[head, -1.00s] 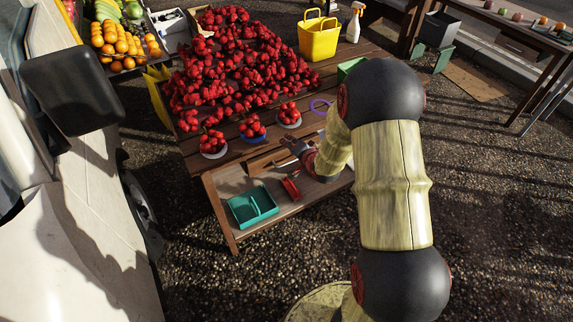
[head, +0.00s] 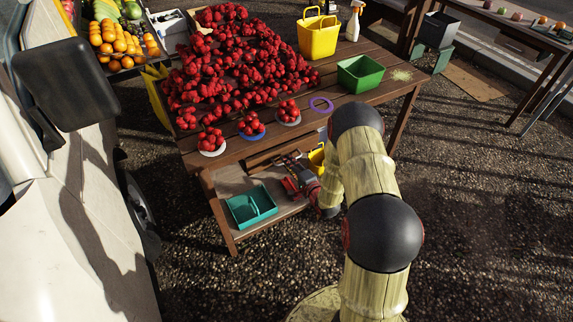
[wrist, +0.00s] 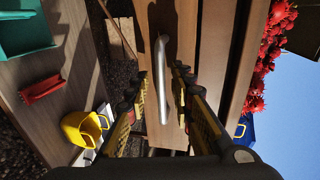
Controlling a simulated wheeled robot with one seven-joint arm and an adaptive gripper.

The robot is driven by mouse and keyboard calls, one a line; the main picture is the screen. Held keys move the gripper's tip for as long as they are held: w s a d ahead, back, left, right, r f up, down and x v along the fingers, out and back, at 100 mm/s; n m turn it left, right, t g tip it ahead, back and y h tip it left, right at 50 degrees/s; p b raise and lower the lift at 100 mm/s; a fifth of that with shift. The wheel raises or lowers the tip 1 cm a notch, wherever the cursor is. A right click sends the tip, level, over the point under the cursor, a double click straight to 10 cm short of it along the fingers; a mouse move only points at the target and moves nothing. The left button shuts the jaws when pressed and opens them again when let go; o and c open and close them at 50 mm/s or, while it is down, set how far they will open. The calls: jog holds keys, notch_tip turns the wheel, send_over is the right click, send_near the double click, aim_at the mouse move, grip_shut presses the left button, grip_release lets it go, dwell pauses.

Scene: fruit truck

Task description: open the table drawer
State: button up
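The wooden table (head: 365,95) has a brown drawer (wrist: 190,110) under its top. A silver bar handle (wrist: 163,80) is on the drawer front in the wrist view. My gripper (wrist: 158,88) is open, with one dark finger on each side of the handle. Whether the fingers touch it, I cannot tell. In the head view, my gripper (head: 295,183) is low at the table's near side, partly hidden by my arm. The drawer looks closed.
The lower shelf holds a teal two-part tray (head: 252,207), a yellow bucket (head: 316,158) and a red item (wrist: 42,88). Red fruit (head: 235,65), small bowls and a green box (head: 361,74) are on the tabletop. A vehicle (head: 75,210) stands at left. Gravel at right is open.

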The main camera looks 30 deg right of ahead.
jog(key=shift+x, duration=0.75)
jog(key=c, duration=0.3)
grip_shut()
